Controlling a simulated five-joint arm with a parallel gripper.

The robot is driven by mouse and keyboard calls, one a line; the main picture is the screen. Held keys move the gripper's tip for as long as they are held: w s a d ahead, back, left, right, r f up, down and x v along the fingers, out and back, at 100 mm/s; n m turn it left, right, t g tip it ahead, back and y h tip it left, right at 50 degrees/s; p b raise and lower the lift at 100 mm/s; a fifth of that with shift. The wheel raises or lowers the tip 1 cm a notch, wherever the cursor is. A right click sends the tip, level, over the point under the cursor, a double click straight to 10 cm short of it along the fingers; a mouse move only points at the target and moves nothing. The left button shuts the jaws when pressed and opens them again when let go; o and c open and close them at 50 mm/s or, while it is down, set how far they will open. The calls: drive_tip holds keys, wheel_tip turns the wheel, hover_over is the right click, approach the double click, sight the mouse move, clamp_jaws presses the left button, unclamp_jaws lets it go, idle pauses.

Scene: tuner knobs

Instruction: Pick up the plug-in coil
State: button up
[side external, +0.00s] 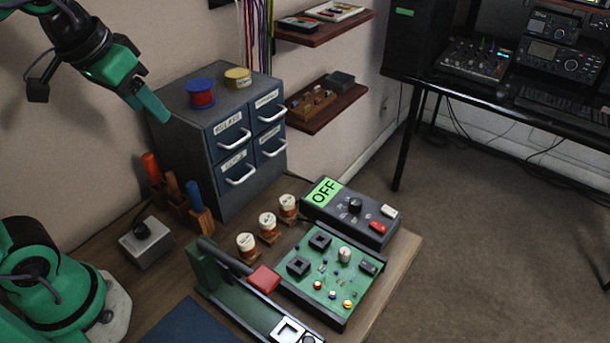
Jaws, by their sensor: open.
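My gripper (150,104) is open and empty at the upper left, high above the bench and in front of the cabinet's left side. It is well apart from the coils. The far jaw is hard to make out.
A grey drawer cabinet (195,128) stands behind the coils. A green circuit board (320,290) with black sockets, a lever device with a red handle (263,279) and a box reading OFF (350,225) surround them. Screwdrivers (194,194) and a grey box (146,248) stand left.

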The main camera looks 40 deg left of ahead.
drive_tip(key=w+d+r+g, duration=0.2)
drive_tip(key=w+d, duration=0.3)
drive_tip(key=w, duration=0.3)
drive_tip(key=n+g, duration=0.2)
drive_tip(key=g, duration=0.1)
hover_over(287, 200)
wheel_tip(287, 200, down, 4)
drive_tip(key=f, duration=1.8)
drive_tip(key=shift+s+a, duration=0.1)
drive_tip(key=shift+s, duration=0.1)
drive_tip(key=shift+f, duration=1.5)
drive_tip(key=shift+f, duration=0.1)
drive_tip(key=shift+w+f, duration=0.1)
drive_tip(key=shift+f, duration=2.4)
drive_tip(key=c, duration=1.1)
